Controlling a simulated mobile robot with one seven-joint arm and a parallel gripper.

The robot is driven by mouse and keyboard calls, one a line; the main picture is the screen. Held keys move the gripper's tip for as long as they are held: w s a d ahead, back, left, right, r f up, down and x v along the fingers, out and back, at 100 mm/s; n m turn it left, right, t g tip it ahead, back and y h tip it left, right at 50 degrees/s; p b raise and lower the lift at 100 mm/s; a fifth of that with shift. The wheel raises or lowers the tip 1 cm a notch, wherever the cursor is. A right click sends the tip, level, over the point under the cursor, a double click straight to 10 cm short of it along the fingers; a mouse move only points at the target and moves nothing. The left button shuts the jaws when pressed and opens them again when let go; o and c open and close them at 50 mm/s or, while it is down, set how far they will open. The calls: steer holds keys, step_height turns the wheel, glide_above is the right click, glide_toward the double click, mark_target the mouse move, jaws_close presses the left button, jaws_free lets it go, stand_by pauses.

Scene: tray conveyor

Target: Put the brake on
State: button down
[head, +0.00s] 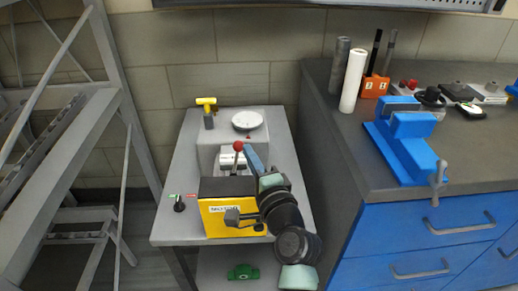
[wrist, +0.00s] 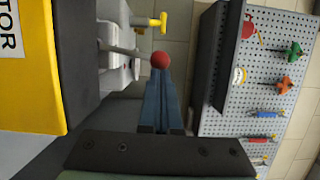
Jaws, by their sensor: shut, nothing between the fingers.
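A lever with a red ball knob (head: 238,146) rises behind the yellow-and-black motor box (head: 218,222) on the grey stand. I cannot tell from a label whether this lever is the brake. In the wrist view the red knob (wrist: 160,60) lies right at the tips of my fingers, on a grey rod coming from the left. My gripper (head: 249,152) is shut and empty, just right of the knob in the head view. Its blue fingers (wrist: 160,76) lie together in the wrist view. I cannot tell whether they touch the knob. My wrist hides part of the motor box.
A yellow T-handle (head: 206,102) and a white disc (head: 248,120) are at the stand's back. A black switch (head: 179,204) with red and green marks is at left. A blue vise (head: 407,140) sits on the right bench. A pegboard (wrist: 262,85) shows in the wrist view.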

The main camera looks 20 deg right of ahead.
steer(key=a+n+p, duration=0.1)
steer(key=a+r+n+g+p, duration=0.1)
steer(key=p, duration=0.1)
steer(key=shift+w+a+r+n, duration=0.2)
steer(key=shift+w+r+n, duration=0.05)
steer(key=shift+w+n, duration=0.15)
steer(key=a+n+p, duration=0.2)
steer(key=p, duration=0.1)
steer(key=shift+w+g, duration=0.25)
steer(key=shift+g, duration=0.05)
steer(key=shift+w+a+f+n+g+h+p, duration=0.1)
steer(key=shift+a+f+n+g+h+p, duration=0.05)
steer(key=shift+a+n+p, duration=0.3)
steer(key=shift+w+a+f+n+g+h+p, duration=0.1)
steer(key=shift+a+n+g+h+p, duration=0.05)
steer(key=shift+a+n+p, duration=0.25)
steer(key=shift+w+a+f+p, duration=0.15)
steer(key=shift+a+f+p, duration=0.1)
steer(key=shift+a+p, duration=0.15)
